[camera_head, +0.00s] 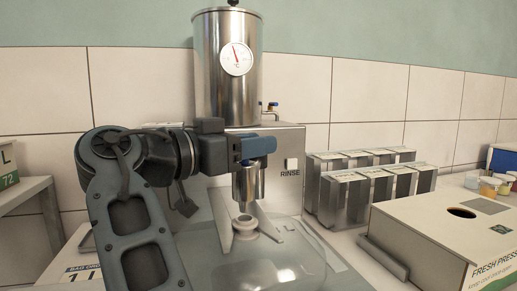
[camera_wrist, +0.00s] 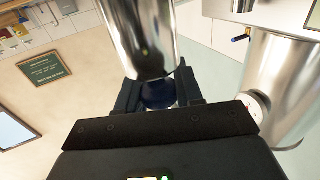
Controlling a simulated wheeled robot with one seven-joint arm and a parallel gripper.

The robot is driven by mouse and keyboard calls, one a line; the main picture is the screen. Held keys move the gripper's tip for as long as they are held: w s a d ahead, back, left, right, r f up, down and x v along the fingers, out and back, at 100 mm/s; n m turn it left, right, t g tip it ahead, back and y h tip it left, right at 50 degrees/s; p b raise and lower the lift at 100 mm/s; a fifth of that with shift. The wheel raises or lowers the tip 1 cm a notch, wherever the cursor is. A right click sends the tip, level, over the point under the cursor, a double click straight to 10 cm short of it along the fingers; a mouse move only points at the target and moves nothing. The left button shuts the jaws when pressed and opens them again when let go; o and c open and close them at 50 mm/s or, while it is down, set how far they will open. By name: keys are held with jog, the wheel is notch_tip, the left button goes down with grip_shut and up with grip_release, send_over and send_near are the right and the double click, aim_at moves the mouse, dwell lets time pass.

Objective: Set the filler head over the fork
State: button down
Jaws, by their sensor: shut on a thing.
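My gripper (camera_head: 256,148) is shut on the filler head (camera_head: 248,183), a shiny steel cylinder that hangs below the fingers. In the wrist view the filler head (camera_wrist: 142,38) extends away from my gripper (camera_wrist: 158,94), with a dark blue part of it between the fingers. The filler head is upright in the head view, above a pale ring (camera_head: 244,222) at the fork (camera_head: 243,235). A gap shows between them. The fork's prongs are hard to make out. A grey translucent bag (camera_head: 260,265) spreads in front of and below it.
A steel tank (camera_head: 228,75) with a dial stands behind, above a steel housing (camera_head: 281,150) marked RINSE. Steel holders (camera_head: 343,195) stand to the right. A white box (camera_head: 450,232) with a dark hole is at front right. A shelf (camera_head: 28,192) is at left.

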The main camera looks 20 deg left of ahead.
jog(key=shift+a+r, duration=0.15)
jog(key=shift+r, duration=0.1)
jog(key=c, duration=1.1)
grip_release()
jog(key=shift+c, duration=0.2)
jog(key=o, duration=0.4)
jog(key=shift+f, duration=0.15)
jog(key=shift+c, duration=0.2)
jog(key=v, duration=0.7)
jog(key=shift+s+a+b, duration=0.25)
jog(key=shift+s+b, duration=0.1)
jog(key=shift+b, duration=0.05)
